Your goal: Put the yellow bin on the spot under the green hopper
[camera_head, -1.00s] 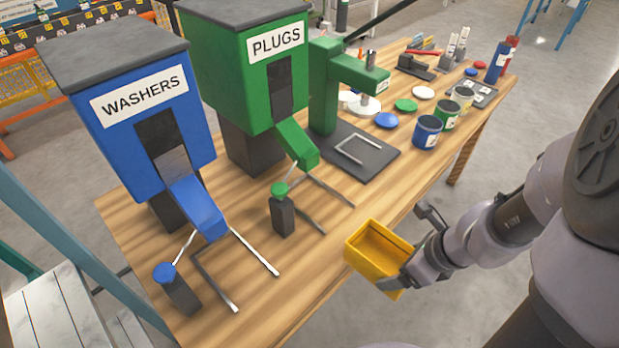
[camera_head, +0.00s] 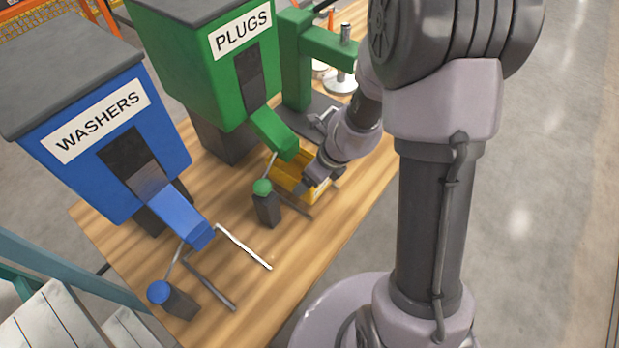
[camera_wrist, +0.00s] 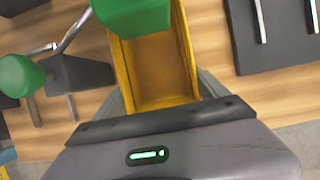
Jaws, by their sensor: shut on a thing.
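The yellow bin (camera_head: 290,181) is below the spout of the green hopper (camera_head: 215,75) labelled PLUGS, just right of the green-topped button post (camera_head: 265,203). My gripper (camera_head: 318,182) is shut on the bin's near side. In the wrist view the empty bin (camera_wrist: 158,75) stands open-topped, with its far end hidden under the green spout (camera_wrist: 135,15). The metal guide rails (camera_head: 297,208) show around the bin. I cannot tell whether the bin rests on the table or is slightly above it.
The blue WASHERS hopper (camera_head: 100,135) stands at left, with its own rails and blue-topped post (camera_head: 172,299). A green press (camera_head: 297,60) with a dark base plate (camera_wrist: 265,35) stands right of the bin. The wooden table's front edge is close by.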

